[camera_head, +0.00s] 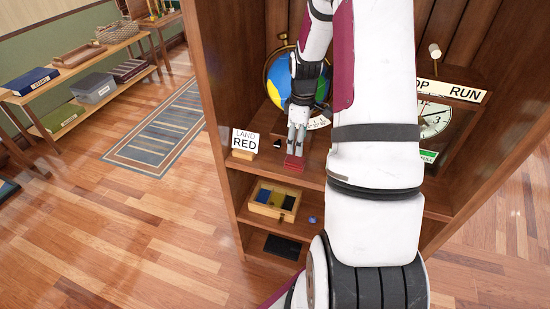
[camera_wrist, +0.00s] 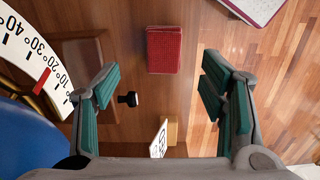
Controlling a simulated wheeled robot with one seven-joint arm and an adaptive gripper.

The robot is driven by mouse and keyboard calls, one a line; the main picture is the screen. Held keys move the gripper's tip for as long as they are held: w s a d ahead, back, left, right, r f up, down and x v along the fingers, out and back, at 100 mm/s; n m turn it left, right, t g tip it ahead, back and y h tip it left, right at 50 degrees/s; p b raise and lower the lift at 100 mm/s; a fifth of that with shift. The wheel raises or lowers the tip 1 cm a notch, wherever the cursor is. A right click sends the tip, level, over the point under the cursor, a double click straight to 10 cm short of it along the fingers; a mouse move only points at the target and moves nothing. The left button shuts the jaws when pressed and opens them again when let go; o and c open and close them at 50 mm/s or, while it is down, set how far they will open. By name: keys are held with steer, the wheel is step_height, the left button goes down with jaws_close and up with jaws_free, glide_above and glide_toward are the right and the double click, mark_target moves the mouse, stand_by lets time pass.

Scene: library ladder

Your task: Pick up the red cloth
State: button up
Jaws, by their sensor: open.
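The red cloth (camera_head: 293,163) is a small folded red block at the front edge of the wooden shelf, just below my gripper in the head view. In the wrist view the red cloth (camera_wrist: 164,49) lies flat on the shelf, ahead of the fingertips and between their lines. My gripper (camera_head: 296,142) is open and empty above the shelf. In the wrist view its two teal-padded fingers (camera_wrist: 160,88) are wide apart, and neither touches the cloth.
A globe (camera_head: 290,82) with a degree scale stands behind my gripper. A small black-topped knob (camera_wrist: 128,99) is near the left finger. A clock (camera_head: 434,119) is at right. A divided box (camera_head: 274,200) sits on the shelf below.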

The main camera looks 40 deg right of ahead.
mark_target(295, 160)
steer(key=shift+w+f, duration=0.15)
steer(key=shift+f, duration=0.5)
steer(key=f, duration=0.3)
steer(key=a+f+p, duration=0.1)
steer(key=f, duration=0.1)
steer(key=shift+f, duration=0.35)
steer(key=shift+d+f, duration=0.1)
steer(key=shift+f, duration=0.4)
steer(key=c, duration=1.2)
